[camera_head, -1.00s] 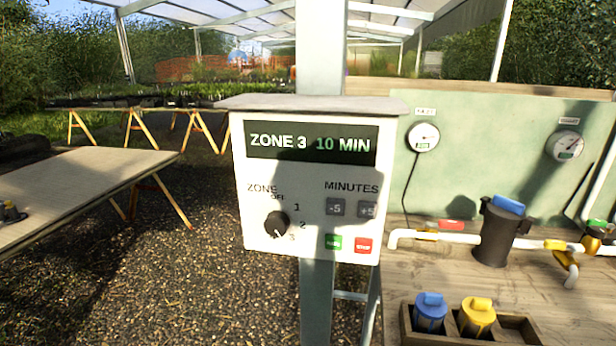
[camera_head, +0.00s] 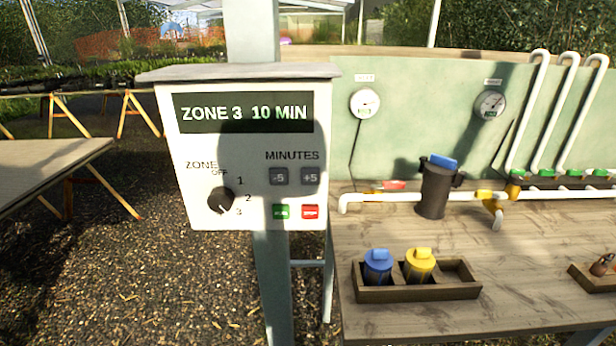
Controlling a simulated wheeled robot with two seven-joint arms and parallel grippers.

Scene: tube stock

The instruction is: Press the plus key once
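The white control box (camera_head: 172,165) is mounted on a grey post left of centre. The plus key (camera_head: 311,176), a grey square marked +5, sits under the word MINUTES at the box's right side. The minus key (camera_head: 279,176), marked -5, is just left of it. Below them are a green key (camera_head: 281,211) and a red key (camera_head: 310,211). The black zone dial (camera_head: 220,200) is at lower left, beside the numbers 1, 2 and 3. Neither of my grippers shows.
A wooden bench (camera_head: 430,318) to the right holds a wooden tray (camera_head: 418,292) with a blue-capped and a yellow-capped cylinder, plus a dark filter canister (camera_head: 434,190) on white pipe. A table (camera_head: 40,172) stands at left. The space before the panel looks clear.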

